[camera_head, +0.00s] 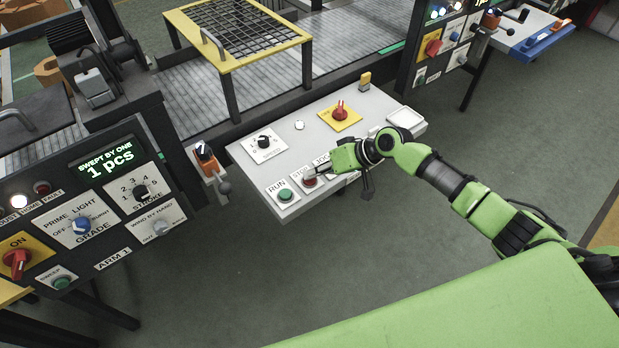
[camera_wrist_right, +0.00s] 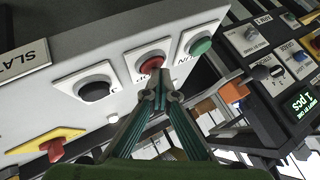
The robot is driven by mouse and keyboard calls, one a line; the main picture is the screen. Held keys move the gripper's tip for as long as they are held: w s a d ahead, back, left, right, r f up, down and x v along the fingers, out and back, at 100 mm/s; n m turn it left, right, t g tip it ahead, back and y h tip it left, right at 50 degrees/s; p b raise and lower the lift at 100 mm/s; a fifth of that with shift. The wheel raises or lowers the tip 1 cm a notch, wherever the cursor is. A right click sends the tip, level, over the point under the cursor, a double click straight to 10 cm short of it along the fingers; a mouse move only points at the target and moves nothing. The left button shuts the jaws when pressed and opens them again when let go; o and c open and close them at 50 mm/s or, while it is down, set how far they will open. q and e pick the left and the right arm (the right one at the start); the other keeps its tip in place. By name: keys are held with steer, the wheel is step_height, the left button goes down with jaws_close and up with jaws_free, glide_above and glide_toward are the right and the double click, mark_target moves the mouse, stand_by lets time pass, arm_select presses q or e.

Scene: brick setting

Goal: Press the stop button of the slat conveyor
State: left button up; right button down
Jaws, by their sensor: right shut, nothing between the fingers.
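The red stop button (camera_head: 310,181) sits on a white plate at the front edge of the grey sloped control panel (camera_head: 232,152), to the right of the green RUN button (camera_head: 286,195). My right gripper (camera_head: 318,172) is shut and empty, with its tips at the stop button. In the right wrist view the red button (camera_wrist_right: 151,64) lies just beyond the closed fingertips (camera_wrist_right: 160,82); I cannot tell whether they touch it. A black button (camera_wrist_right: 95,90) is beside it on the other side. The slat conveyor (camera_head: 190,100) runs behind the panel. My left gripper is not in view.
The panel also carries a black knob (camera_head: 264,141) and a red rotary switch (camera_head: 340,111) on yellow. A dark cabinet (camera_head: 120,205) with knobs fills the left. Open floor (camera_head: 480,140) lies to the right.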

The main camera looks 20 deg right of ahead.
mark_target(312, 180)
steer(key=shift+f, duration=0.1)
steer(key=shift+r+p, duration=0.8)
steer(key=shift+r, duration=0.15)
step_height(312, 180, up, 5)
steer(key=p, duration=0.4)
stand_by(0.6)
